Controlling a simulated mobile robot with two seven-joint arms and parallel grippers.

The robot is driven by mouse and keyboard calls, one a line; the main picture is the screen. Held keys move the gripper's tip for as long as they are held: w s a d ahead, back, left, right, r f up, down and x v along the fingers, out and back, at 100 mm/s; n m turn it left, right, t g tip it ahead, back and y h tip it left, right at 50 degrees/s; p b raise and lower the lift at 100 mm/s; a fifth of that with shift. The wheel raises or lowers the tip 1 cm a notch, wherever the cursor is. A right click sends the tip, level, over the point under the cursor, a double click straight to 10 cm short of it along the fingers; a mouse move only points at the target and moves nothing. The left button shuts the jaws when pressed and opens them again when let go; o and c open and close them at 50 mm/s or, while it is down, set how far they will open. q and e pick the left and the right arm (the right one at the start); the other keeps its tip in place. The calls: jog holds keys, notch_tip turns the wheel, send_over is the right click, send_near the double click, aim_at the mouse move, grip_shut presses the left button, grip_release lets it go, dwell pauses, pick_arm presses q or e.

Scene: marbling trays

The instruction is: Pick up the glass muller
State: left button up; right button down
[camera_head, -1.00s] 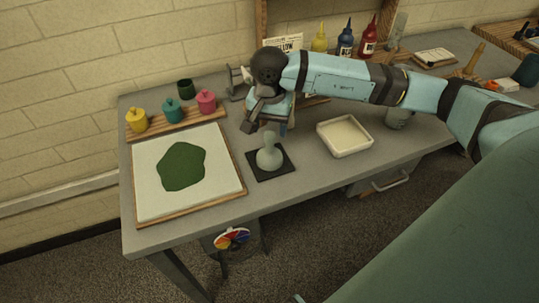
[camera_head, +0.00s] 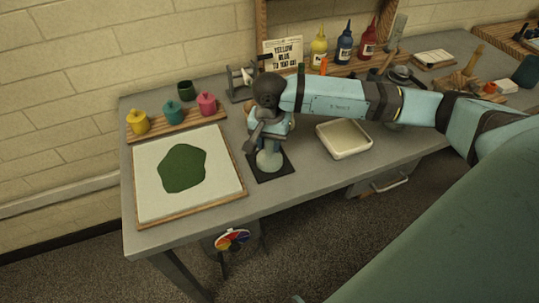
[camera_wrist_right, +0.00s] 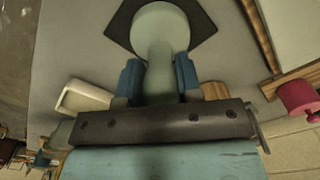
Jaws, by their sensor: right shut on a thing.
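The glass muller (camera_head: 269,160) is pale grey-green with a round base and a narrower handle. It stands upright on a black square mat (camera_head: 284,172) on the grey table in the head view. My right gripper (camera_head: 268,140) is down over the handle and shut on it. In the right wrist view the muller (camera_wrist_right: 160,40) shows between the two blue finger pads of the gripper (camera_wrist_right: 159,78), its base over the black mat (camera_wrist_right: 123,22). The top of the handle is hidden in the head view. My left gripper is not in view.
A white board (camera_head: 150,207) with a green patch lies left of the mat. A cream tray (camera_head: 345,151) lies to the right. Yellow, teal and pink jars (camera_head: 207,104) stand on a wooden strip behind. Bottles (camera_head: 345,45) stand at the back.

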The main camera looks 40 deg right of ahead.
jog(key=shift+r, duration=0.1)
notch_tip(320, 180, up, 20)
jog(key=shift+b, duration=0.35)
dwell(0.4)
